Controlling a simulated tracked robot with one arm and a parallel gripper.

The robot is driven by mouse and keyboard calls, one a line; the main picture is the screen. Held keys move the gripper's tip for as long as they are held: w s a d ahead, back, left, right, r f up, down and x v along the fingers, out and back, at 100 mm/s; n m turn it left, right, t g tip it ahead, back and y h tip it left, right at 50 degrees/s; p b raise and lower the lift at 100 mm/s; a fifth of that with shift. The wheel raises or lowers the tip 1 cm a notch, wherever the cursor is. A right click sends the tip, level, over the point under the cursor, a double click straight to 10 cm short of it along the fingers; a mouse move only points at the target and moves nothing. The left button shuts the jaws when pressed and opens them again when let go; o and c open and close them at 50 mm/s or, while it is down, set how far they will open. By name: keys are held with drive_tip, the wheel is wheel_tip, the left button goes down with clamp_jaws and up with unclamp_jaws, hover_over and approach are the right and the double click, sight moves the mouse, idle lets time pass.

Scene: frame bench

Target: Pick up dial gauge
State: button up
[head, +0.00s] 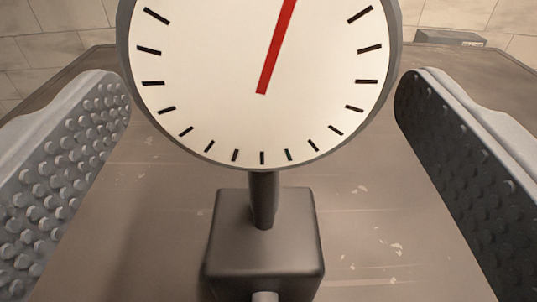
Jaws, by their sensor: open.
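The dial gauge (210,95) stands upright in the middle of the head view, close to the camera. It has a round white face with black tick marks, a red needle and a grey rim, on a short dark stem above a dark block base. The top of the dial is cut off by the frame. My gripper (262,105) is open, with one studded finger pad to the left of the gauge and one to the right. The dial lies between the fingers in the picture, and I see no contact; a gap shows beside the base on both sides.
The gauge stands on a brown, worn bench top (385,215) with pale scuffs. A small grey box-like object (450,38) sits near the far right edge. A tiled wall (60,32) is behind. The bench around the base looks clear.

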drive_tip(key=shift+w, duration=0.55)
drive_tip(key=shift+s, duration=0.1)
clamp_jaws()
